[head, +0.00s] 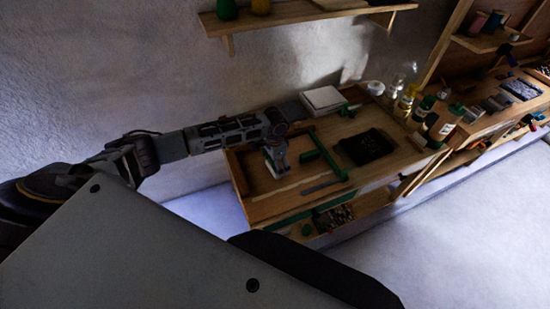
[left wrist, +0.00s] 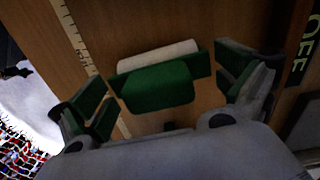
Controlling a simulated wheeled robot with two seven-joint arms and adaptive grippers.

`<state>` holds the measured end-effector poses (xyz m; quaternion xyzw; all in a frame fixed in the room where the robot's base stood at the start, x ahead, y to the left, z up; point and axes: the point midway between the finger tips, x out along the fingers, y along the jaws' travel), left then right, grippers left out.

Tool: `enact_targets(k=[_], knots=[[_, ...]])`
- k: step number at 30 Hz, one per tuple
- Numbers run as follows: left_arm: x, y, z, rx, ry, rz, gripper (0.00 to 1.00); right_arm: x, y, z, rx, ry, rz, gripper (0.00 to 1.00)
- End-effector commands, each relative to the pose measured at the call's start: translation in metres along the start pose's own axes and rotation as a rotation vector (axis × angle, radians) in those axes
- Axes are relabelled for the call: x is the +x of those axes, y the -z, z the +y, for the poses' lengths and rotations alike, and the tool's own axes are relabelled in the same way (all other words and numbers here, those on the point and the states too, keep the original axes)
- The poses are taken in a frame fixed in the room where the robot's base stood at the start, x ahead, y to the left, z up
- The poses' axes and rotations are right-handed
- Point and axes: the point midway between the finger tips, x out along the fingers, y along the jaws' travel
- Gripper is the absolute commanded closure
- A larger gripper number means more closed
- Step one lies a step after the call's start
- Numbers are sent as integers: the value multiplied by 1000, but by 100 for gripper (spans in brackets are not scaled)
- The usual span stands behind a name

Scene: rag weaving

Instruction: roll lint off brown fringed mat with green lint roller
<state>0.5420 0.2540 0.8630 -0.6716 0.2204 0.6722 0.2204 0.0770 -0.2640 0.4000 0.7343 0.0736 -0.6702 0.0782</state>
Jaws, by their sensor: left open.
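The green lint roller (left wrist: 158,88) lies on the wooden table in the left wrist view, with a pale roll (left wrist: 158,54) along its far side. My left gripper (left wrist: 162,82) is open, its green-padded fingers on either side of the roller with a gap showing. In the head view my left gripper (head: 276,166) points down over the left part of the table, and I cannot make out the roller there. A dark, nearly black flat piece (head: 366,147), perhaps the brown fringed mat, lies to the right; its fringe is too dim to tell. My right gripper is out of view.
A green T-shaped piece (head: 324,156) stands between the gripper and the dark piece. A ruler (head: 320,187) lies near the front edge. A white stack (head: 323,98) sits at the back, with several bottles (head: 405,101) at the right. A wall runs behind.

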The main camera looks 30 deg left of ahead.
Motion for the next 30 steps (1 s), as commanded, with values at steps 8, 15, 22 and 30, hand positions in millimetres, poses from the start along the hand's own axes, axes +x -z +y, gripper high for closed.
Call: enact_targets(k=[8,15,22,30], knots=[[11,0,0,0,1,1,0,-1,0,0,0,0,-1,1],[11,0,0,0,1,0,0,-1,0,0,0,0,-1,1],[11,0,0,0,1,0,28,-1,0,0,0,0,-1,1],[11,0,0,0,1,0,37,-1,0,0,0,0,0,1]])
